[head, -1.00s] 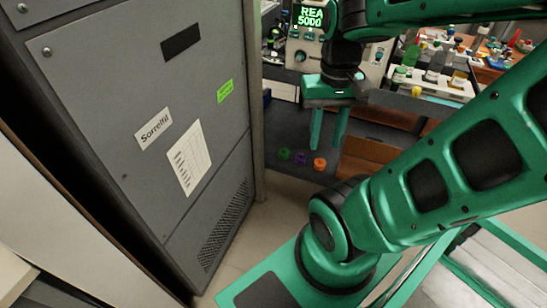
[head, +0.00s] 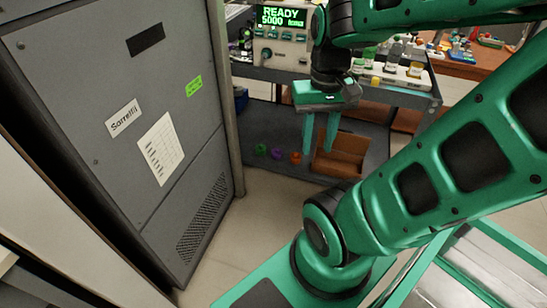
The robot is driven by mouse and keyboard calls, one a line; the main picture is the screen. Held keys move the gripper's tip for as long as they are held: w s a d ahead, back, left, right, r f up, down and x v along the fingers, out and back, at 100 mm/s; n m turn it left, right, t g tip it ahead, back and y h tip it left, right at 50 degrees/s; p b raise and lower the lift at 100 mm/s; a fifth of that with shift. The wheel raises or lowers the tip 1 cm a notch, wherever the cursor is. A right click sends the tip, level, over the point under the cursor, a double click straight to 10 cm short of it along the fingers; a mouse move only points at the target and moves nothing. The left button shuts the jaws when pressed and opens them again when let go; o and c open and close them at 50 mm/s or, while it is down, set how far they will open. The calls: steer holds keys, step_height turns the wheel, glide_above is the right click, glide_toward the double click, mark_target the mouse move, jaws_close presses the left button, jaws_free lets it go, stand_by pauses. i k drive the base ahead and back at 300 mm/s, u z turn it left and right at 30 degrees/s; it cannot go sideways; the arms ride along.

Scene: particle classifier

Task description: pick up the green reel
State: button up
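The green reel (head: 261,149) is a small ring-like piece at the left end of a row on the dark lower shelf, right of the grey cabinet. A purple reel (head: 277,153) sits just right of it, and an orange reel (head: 295,157) sits right of that. My gripper (head: 319,146) points down to the right of the reels in the picture, with its two green fingers apart and nothing seen between them. It appears higher than the shelf and apart from the green reel.
A grey cabinet (head: 110,130) fills the left. A machine with a lit READY display (head: 283,17) stands on the upper bench. Bottles (head: 393,55) stand on the bench at right. The floor (head: 262,210) in front is clear.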

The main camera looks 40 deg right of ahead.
mark_target(261, 149)
steer(key=k, duration=1.15)
steer(key=z, duration=0.85)
steer(key=i, duration=2.5)
